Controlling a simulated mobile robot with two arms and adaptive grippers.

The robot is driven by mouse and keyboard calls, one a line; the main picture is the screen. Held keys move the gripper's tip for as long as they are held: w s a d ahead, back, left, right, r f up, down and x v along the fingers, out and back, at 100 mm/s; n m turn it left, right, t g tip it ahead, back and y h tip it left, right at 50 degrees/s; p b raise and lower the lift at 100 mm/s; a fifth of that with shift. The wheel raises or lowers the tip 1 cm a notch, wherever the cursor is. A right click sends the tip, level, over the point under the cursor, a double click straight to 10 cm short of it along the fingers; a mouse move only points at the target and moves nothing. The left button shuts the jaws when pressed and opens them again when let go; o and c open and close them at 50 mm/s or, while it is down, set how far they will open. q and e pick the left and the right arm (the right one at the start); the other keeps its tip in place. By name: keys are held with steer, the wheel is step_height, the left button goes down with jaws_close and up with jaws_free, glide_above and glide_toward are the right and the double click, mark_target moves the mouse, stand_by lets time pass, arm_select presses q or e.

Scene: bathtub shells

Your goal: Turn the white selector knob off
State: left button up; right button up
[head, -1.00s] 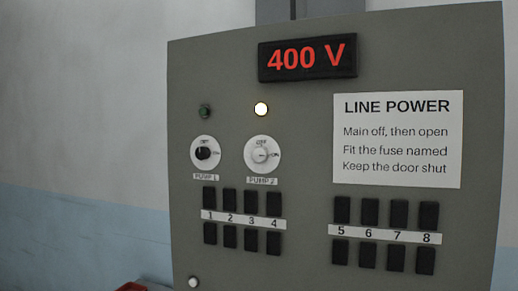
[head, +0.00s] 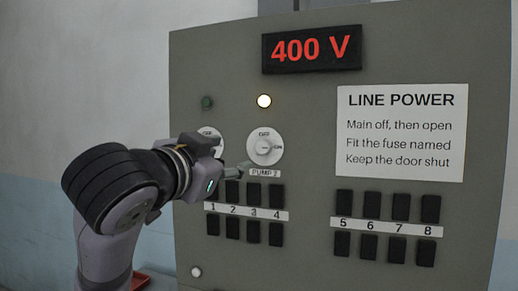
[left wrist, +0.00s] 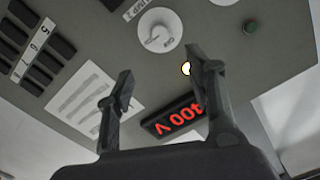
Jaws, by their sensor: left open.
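The white selector knob (head: 264,147) sits on a round white dial above the PUMP 2 label on the grey panel. OFF is marked at the dial's top and ON at its right; the pointer seems turned toward ON. The lamp (head: 264,101) above it is lit. My left gripper (head: 238,172) is just left of and below the dial, apart from the knob, with nothing held. In the left wrist view the knob (left wrist: 156,33) shows upside down, beyond the open fingers (left wrist: 160,80). My right gripper is not in view.
My left gripper partly covers the PUMP 1 dial (head: 209,131), whose lamp (head: 207,102) is dark. Rows of black switches (head: 276,195) lie below the dials. A 400 V display (head: 311,50) and a LINE POWER notice (head: 402,133) are higher and to the right.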

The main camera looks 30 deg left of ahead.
mark_target(261, 149)
arm_select(q)
steer(key=p+x, duration=0.5)
steer(key=x, duration=1.1)
steer(key=shift+w+r+p, duration=0.1)
steer(key=shift+w+p, duration=0.25)
steer(key=shift+p, duration=0.05)
steer(key=shift+w, duration=0.4)
steer(key=shift+c, duration=0.6)
steer(key=c, duration=1)
steer(key=shift+c, duration=0.2)
